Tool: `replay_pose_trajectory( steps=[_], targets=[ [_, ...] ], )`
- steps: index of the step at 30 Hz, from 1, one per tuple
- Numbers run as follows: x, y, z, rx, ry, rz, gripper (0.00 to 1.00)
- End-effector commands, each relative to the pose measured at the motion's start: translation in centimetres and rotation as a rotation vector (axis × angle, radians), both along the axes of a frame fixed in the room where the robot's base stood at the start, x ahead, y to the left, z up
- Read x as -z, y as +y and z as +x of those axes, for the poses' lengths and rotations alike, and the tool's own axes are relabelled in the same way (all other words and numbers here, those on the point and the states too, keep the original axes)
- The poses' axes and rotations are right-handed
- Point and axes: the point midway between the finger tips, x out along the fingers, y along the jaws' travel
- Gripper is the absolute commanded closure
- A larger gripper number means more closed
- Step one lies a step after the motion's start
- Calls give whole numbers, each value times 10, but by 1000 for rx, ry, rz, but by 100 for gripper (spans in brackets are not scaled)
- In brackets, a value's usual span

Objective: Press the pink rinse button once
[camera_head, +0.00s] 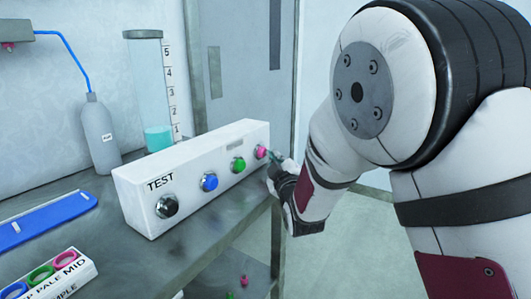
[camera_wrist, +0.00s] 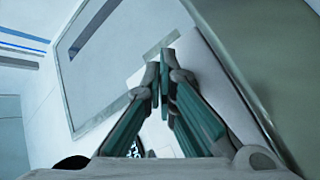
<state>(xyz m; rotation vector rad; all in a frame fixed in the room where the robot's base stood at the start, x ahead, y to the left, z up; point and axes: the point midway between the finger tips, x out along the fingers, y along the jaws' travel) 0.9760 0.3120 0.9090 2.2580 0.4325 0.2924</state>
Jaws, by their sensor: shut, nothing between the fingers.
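The pink button (camera_head: 261,152) is the rightmost of the buttons on the front of a long white box labelled TEST (camera_head: 195,175). My gripper (camera_head: 273,160) is just right of the pink button in the head view, with its fingertips very close to it. I cannot tell whether they touch. In the wrist view my gripper (camera_wrist: 163,75) has its teal fingers together and empty, pointing toward a pale surface. The pink button does not show in the wrist view.
Green (camera_head: 238,165), blue (camera_head: 209,181) and black (camera_head: 167,206) buttons sit left of the pink one. A clear cylinder with teal liquid (camera_head: 157,136) and a grey bottle (camera_head: 99,135) stand behind the box. A blue tray (camera_head: 45,222) and a ring holder (camera_head: 62,284) lie left.

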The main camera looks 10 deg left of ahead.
Motion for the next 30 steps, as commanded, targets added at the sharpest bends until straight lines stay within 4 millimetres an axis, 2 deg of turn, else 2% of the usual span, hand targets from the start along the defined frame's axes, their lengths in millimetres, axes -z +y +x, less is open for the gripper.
replay_pose_trajectory(
  steps=[1,18,23,30],
  targets=[
    [1,17,-5,-31,1,8,100],
    [6,8,-13,-31,8,3,100],
    [7,-2,-15,-28,9,2,100],
    [3,-27,-21,-20,2,5,100]
  ],
)
